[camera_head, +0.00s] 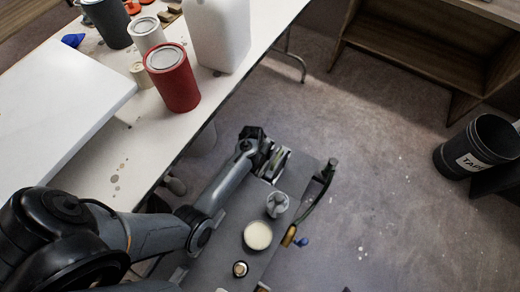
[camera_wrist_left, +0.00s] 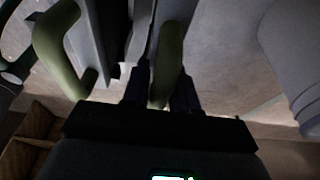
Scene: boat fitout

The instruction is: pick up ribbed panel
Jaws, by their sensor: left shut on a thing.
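My left gripper (camera_head: 275,160) is at the far end of a grey cart (camera_head: 220,247), beside the work table. In the left wrist view its fingers (camera_wrist_left: 160,92) are closed on the sides of a green rounded bar (camera_wrist_left: 167,62). I cannot tell what the bar belongs to. Grey upright strips (camera_wrist_left: 92,40) stand just left of the fingers there. I cannot tell whether they are the ribbed panel, and I cannot make the panel out for certain in the head view. My right gripper is not in view.
A green curved handle (camera_head: 319,192) rises at the cart's right edge; it seems to show left in the wrist view (camera_wrist_left: 52,52). A cream-topped can (camera_head: 257,236) is on the cart. The white table (camera_head: 98,172) holds a red can (camera_head: 173,80). A dark bin (camera_head: 470,155) stands right; open floor lies between.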

